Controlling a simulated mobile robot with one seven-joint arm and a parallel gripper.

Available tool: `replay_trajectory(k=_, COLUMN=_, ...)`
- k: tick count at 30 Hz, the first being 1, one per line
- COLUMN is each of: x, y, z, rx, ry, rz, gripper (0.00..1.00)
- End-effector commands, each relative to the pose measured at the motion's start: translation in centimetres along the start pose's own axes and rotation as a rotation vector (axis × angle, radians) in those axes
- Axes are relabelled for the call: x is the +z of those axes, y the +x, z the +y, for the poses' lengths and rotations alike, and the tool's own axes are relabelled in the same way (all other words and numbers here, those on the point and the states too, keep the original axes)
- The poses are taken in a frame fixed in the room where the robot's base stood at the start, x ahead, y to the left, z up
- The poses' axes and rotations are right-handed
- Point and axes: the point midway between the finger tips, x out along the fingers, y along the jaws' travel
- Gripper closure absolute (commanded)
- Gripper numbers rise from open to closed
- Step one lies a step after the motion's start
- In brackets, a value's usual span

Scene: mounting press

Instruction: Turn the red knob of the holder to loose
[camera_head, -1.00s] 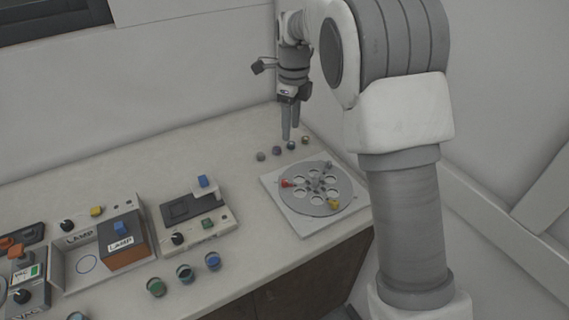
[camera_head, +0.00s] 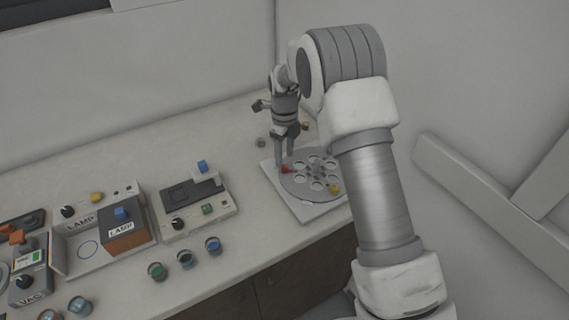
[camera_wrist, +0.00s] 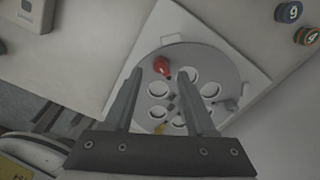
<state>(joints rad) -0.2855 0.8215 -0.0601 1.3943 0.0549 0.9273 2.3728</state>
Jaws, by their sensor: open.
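The holder (camera_head: 300,211) is a white square base with a grey round disc that has several holes. It lies at the back right of the bench. The red knob (camera_head: 287,169) sits on the disc's left edge in the head view. In the wrist view the red knob (camera_wrist: 161,66) shows between the lines of the two fingers, beyond their tips. A yellow knob (camera_head: 335,188) is on the disc's right side, and a grey one (camera_wrist: 230,104) shows in the wrist view. My gripper (camera_head: 284,163) is open, empty and pointing down over the holder's left part, close to the red knob. Contact cannot be told.
A grey device with a blue block (camera_head: 202,166), a lamp box (camera_head: 124,240) and several small jars (camera_head: 185,259) stand to the left. The wall is close behind.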

Motion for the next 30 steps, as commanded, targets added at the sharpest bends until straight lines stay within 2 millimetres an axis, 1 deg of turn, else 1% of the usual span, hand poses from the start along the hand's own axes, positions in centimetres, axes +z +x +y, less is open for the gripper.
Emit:
replay_trajectory(k=1, x=-0.1, y=1.0, z=0.0, rx=0.003, ry=0.001, rz=0.003, gripper=0.44)
replay_trajectory(k=3, x=-0.1, y=2.0, z=0.0, rx=0.003, ry=0.001, rz=0.002, gripper=0.44)
replay_trajectory(k=7, x=-0.1, y=3.3, z=0.0, rx=0.001, ry=0.0, rz=0.001, gripper=0.44)
replay_trajectory(k=12, x=0.0, y=3.9, z=0.0, rx=0.0, ry=0.0, rz=0.001, gripper=0.44)
replay_trajectory(k=18, x=0.0, y=3.9, z=0.0, rx=0.0, ry=0.0, rz=0.0, gripper=0.44)
replay_trajectory(k=19, x=0.0, y=3.9, z=0.0, rx=0.0, ry=0.0, rz=0.0, gripper=0.46)
replay_trajectory(k=28, x=0.0, y=3.9, z=0.0, rx=0.0, ry=0.0, rz=0.0, gripper=1.0)
replay_trajectory(k=30, x=0.0, y=3.9, z=0.0, rx=0.0, ry=0.0, rz=0.0, gripper=1.0)
